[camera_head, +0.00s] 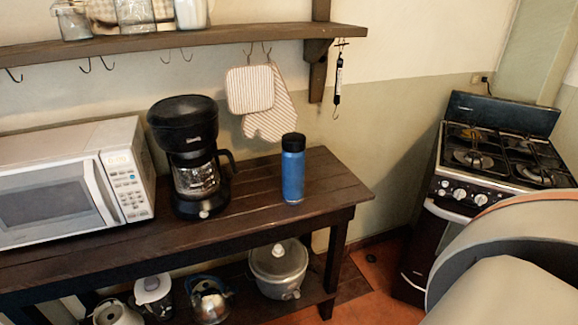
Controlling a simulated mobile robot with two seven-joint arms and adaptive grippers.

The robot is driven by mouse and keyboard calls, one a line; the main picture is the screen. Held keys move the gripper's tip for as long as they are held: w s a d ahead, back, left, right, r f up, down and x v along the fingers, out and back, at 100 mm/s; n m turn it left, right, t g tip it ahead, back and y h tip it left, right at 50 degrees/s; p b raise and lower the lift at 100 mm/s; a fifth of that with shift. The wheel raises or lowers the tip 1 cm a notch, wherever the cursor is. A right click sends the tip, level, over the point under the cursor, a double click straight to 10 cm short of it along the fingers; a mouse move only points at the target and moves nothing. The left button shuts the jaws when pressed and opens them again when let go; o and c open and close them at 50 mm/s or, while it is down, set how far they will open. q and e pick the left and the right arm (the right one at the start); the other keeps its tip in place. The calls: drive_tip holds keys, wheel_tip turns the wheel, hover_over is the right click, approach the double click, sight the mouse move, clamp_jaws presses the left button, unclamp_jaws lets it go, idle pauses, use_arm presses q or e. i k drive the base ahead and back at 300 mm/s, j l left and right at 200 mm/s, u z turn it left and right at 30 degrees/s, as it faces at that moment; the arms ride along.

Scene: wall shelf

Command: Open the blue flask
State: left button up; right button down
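The blue flask (293,174) stands upright on the dark wooden table (330,192), near its right end. Its black cap (293,142) sits on top of the blue body. Neither of my grippers shows in the head view. A large grey rounded part at the lower right looks like a link of my own arm, and it is well apart from the flask.
A black coffee maker (187,130) stands left of the flask, and a white microwave (70,185) further left. Oven mitts (270,122) hang behind, under a wall shelf (190,38). A stove (480,170) stands at right. Pots sit on the lower shelf.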

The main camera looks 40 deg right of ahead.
sight(294, 165)
drive_tip(key=l+u, duration=0.1)
drive_tip(key=l, duration=0.4)
drive_tip(key=l+u, duration=0.1)
drive_tip(key=l, duration=0.4)
drive_tip(key=k+l+u, duration=0.1)
drive_tip(key=l, duration=0.35)
drive_tip(key=k+l+u, duration=0.1)
drive_tip(key=l, duration=0.4)
drive_tip(key=k+l+u, duration=0.15)
drive_tip(key=l, duration=0.35)
